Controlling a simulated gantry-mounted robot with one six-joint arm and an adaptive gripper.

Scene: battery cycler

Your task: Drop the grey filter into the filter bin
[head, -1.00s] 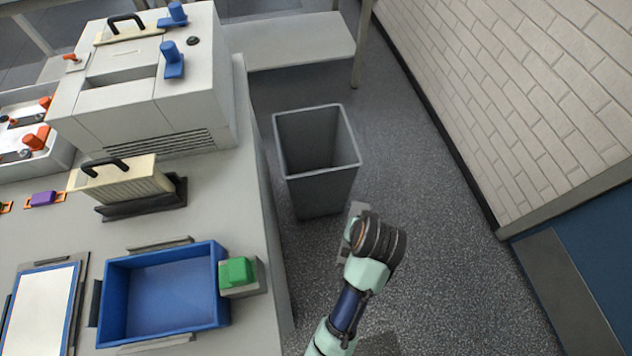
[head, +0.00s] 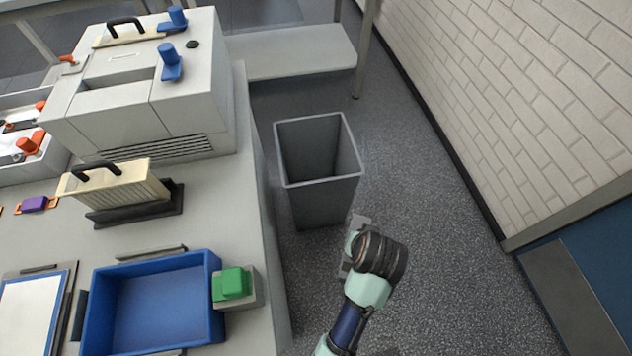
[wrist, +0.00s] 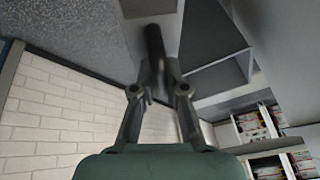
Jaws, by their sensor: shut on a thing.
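My gripper (wrist: 158,80) is shut on the black handle (wrist: 154,42) of the grey filter (wrist: 150,8), which shows only in part at the top edge of the wrist view. In the head view my wrist hides most of the filter, with only pale grey edges showing beside it. The filter bin (head: 322,203) is a tall, open grey bin on the floor. My gripper is in front and to the right of it in the head view, not over its opening. The bin also shows in the wrist view (wrist: 212,45), right of the fingers.
The bench at left holds a blue tray (head: 215,318), a green button (head: 232,283) and a cream filter (head: 115,187) on a dark stand. A white machine (head: 140,120) stands behind. A brick wall (head: 530,100) is at right. Floor between bin and wall is clear.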

